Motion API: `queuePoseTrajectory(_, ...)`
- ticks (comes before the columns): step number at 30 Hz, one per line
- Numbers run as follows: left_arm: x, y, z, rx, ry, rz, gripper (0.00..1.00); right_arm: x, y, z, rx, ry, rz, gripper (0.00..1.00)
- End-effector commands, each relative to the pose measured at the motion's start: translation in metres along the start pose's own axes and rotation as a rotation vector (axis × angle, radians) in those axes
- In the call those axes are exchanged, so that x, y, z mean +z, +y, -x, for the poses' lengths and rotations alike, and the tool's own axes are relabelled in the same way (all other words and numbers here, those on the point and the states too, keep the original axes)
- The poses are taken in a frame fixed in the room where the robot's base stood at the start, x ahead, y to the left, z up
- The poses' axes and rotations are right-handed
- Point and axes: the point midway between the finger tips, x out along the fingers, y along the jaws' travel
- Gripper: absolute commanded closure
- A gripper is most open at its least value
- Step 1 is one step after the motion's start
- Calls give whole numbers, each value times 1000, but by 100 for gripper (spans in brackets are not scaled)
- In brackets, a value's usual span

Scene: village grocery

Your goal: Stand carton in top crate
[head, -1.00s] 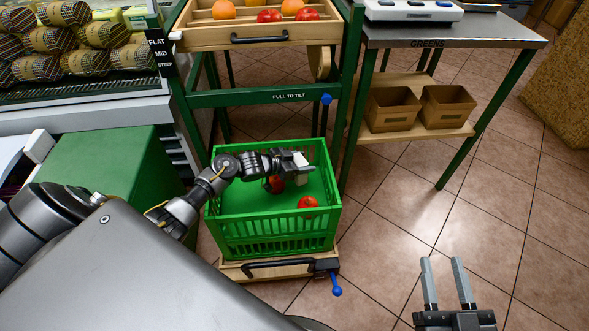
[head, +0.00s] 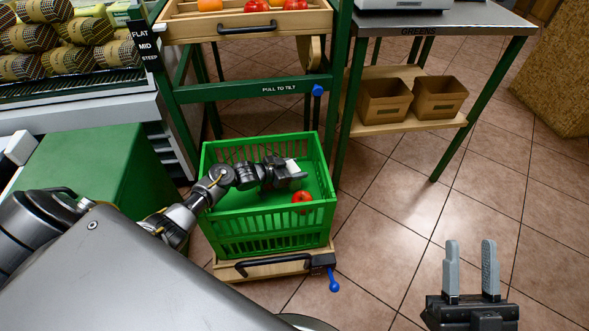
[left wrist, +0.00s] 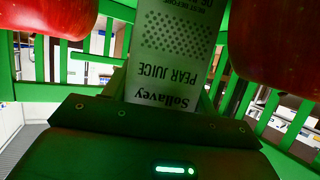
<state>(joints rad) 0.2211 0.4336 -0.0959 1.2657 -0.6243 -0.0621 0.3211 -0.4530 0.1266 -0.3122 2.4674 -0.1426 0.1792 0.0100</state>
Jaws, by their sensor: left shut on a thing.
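The pear juice carton (left wrist: 175,60) is white with grey dots, and its print is upside down in the left wrist view. My left gripper (head: 291,175) is shut on it inside the green crate (head: 265,243); only a small white part of the carton (head: 291,165) shows in the head view. Whether its bottom touches the crate floor is hidden. A red fruit (head: 302,197) lies in the crate beside the gripper. The left wrist view shows red fruit on both sides of the carton, at left (left wrist: 45,15) and right (left wrist: 272,45). My right gripper (head: 471,270) is open and empty over the floor.
The crate stands on a wooden base (head: 225,272) with a black handle and blue lever. A green-framed stand (head: 245,92) with a fruit drawer rises behind it. A steel table (head: 440,33) has brown boxes (head: 385,100) below. The tiled floor at right is clear.

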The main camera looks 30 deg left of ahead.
Motion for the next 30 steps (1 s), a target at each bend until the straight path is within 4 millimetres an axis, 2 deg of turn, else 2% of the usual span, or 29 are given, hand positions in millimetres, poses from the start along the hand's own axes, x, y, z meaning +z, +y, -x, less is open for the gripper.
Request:
queuePoseTrajectory(4,2,0,-1,0,1,0,73,-1,1,1,3,18,1,60)
queuePoseTrajectory(5,2,0,-1,0,0,0,40,-2,1,0,4,23,2,60)
queuePoseTrajectory(9,2,0,-1,0,0,0,22,-2,1,0,3,21,2,60)
queuePoseTrajectory(20,-1,0,1,0,0,0,21,-2,0,-1,1,10,1,60)
queuePoseTrajectory(26,-2,0,31,0,-2,-2,21,13,-10,0,-30,-159,-12,60)
queuePoseTrajectory(30,-2,0,64,0,-4,-3,21,29,-22,6,-63,-327,-19,60)
